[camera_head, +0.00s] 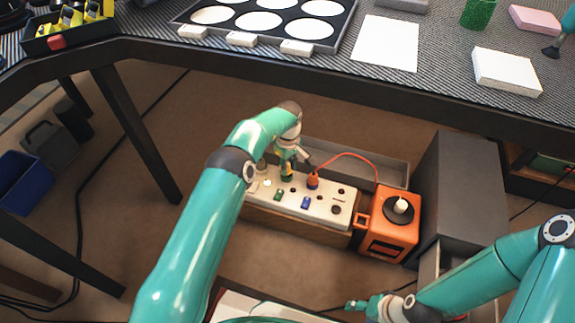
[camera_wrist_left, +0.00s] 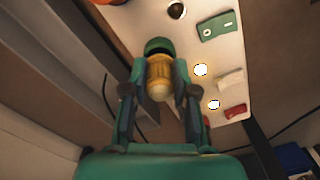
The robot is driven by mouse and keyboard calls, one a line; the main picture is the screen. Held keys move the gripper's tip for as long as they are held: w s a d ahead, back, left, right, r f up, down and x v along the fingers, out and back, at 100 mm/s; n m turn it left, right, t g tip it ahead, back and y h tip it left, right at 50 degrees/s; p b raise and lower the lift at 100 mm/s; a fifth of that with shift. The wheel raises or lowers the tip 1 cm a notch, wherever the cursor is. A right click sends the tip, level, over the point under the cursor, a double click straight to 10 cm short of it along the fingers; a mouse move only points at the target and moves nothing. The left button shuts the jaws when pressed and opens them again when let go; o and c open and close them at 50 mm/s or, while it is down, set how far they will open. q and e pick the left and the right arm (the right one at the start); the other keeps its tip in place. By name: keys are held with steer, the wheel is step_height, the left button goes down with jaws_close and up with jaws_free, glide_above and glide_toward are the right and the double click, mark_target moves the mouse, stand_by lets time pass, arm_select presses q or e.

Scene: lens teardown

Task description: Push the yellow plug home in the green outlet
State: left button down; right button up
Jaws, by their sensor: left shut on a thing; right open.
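The yellow plug (camera_wrist_left: 158,78) is between the two fingers of my left gripper (camera_wrist_left: 159,92) in the left wrist view. Its far end meets a dark green ring, the green outlet (camera_wrist_left: 158,45); I cannot tell how deep the plug sits. In the head view my left gripper (camera_head: 287,163) points down at the white outlet panel (camera_head: 325,207), and a little yellow of the plug shows below the fingers. My right gripper (camera_head: 357,305) is open and empty, low in the head view, away from the panel.
An orange plug (camera_head: 313,180) stands in the panel, its cable running to an orange box (camera_head: 392,228). Green (camera_head: 279,195) and blue (camera_head: 305,203) switches lie on the panel front. A grey cabinet (camera_head: 460,190) stands at right. The workbench (camera_head: 300,60) edge overhangs behind.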

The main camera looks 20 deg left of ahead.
arm_select(q)
steer(key=shift+f, duration=1)
stand_by(0.4)
steer(key=c, duration=0.8)
jaws_free()
